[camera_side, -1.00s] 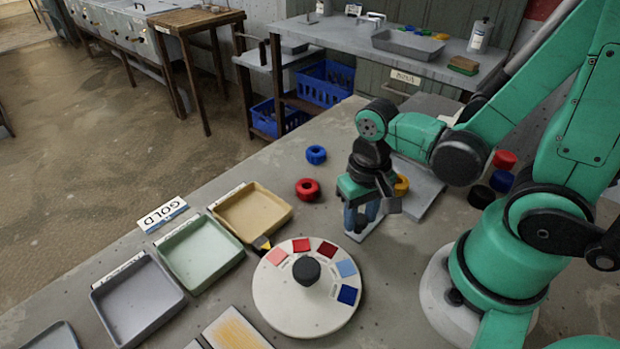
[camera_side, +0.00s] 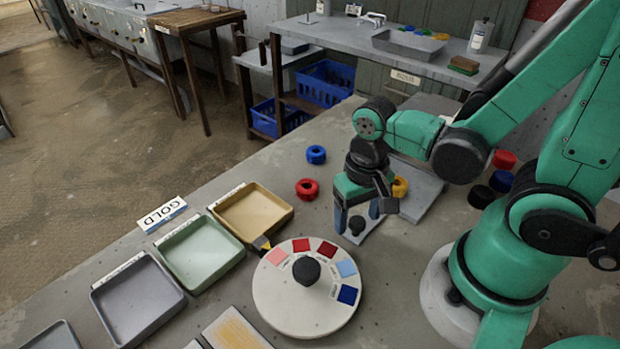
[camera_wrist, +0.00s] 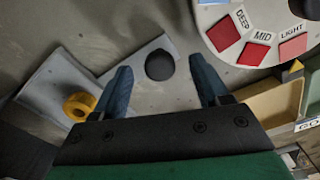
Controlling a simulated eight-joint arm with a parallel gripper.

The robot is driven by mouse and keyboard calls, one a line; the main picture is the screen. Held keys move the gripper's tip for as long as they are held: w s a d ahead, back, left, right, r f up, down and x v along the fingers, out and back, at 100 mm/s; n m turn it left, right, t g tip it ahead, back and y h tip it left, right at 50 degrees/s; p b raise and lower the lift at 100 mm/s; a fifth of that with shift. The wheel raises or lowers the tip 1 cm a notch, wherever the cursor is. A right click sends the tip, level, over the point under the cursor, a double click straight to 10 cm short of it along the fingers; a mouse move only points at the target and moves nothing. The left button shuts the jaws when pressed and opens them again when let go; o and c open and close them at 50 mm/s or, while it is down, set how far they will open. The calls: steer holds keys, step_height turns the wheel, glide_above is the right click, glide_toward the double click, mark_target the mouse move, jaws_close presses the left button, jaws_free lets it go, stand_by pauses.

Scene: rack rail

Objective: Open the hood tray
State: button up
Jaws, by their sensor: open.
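No label in view names a hood tray. A small grey flat panel (camera_side: 345,237) with a dark round knob (camera_side: 357,226) lies on the bench below my gripper (camera_side: 357,212). In the wrist view, the knob (camera_wrist: 160,65) shows between my two blue fingers, beyond the tips, with space on both sides. My gripper (camera_wrist: 161,72) is open and empty, pointing down. Part of the panel (camera_wrist: 140,62) is hidden behind the fingers in the wrist view.
A second grey slab (camera_wrist: 55,72) with a yellow ring (camera_wrist: 79,104) is beside the panel. A round white dial (camera_side: 290,318) with colour patches stands in front. Red (camera_side: 307,189) and blue (camera_side: 316,154) rings lie behind; open trays (camera_side: 205,250) are left.

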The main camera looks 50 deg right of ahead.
steer(key=shift+r, duration=2.55)
steer(key=w+d+r+n+t, duration=0.1)
steer(key=w+r+n+t, duration=0.3)
steer(key=w+r+t, duration=0.2)
steer(key=shift+w+n+t, duration=0.3)
steer(key=shift+t, duration=0.3)
